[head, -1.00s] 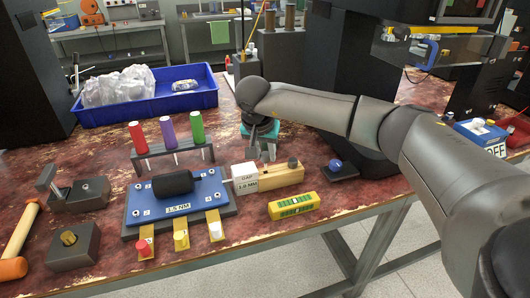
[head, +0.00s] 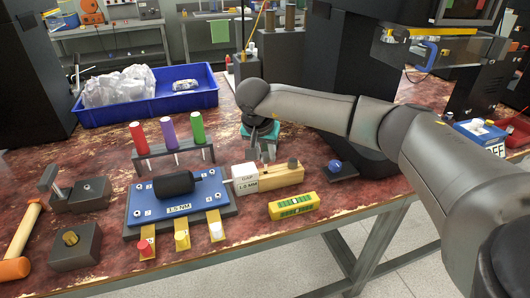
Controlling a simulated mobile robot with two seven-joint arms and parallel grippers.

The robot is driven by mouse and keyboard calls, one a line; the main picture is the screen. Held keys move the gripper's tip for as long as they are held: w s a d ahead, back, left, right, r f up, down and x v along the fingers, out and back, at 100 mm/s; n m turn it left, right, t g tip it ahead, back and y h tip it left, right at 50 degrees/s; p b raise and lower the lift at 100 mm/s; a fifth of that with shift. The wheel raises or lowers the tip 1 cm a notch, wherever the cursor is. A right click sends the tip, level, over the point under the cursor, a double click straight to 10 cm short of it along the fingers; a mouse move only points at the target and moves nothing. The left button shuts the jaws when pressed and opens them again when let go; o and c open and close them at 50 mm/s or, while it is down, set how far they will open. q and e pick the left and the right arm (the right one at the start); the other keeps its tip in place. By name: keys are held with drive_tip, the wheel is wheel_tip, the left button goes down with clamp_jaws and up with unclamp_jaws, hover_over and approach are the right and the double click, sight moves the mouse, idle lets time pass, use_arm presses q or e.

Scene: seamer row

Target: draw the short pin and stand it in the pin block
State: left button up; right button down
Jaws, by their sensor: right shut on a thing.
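My right gripper (head: 264,144) reaches in from the right and points down behind the wooden block. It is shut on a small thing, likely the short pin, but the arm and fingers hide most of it. The wooden block (head: 282,177) with a dark round knob and a white GAP label (head: 245,179) stands just in front of the fingers. My left gripper is not in view.
A blue plate (head: 205,193) with a black roller lies left of the wooden block. A screwdriver rack (head: 172,153) stands behind it. A yellow level (head: 294,206) lies at the front. A blue bin (head: 150,107) is at the back left. Dark blocks (head: 77,247) and a hammer (head: 25,235) lie left.

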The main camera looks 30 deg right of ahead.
sight(265, 163)
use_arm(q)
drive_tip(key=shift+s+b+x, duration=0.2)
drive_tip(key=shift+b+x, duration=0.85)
use_arm(e)
drive_tip(key=shift+f, duration=1.95)
drive_tip(key=c, duration=0.6)
unclamp_jaws()
drive_tip(key=shift+s, duration=0.1)
drive_tip(key=shift+o, duration=0.4)
drive_tip(key=shift+a, duration=0.15)
drive_tip(key=shift+a, duration=0.1)
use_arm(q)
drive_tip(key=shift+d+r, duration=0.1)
use_arm(e)
drive_tip(key=shift+r, duration=0.2)
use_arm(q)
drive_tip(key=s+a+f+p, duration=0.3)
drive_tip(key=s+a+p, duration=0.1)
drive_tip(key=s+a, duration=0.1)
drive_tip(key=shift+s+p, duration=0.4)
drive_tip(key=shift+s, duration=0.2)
use_arm(e)
drive_tip(key=d+v, duration=0.1)
drive_tip(key=v, duration=1.3)
drive_tip(key=shift+a+r, duration=0.2)
drive_tip(key=shift+r, duration=0.25)
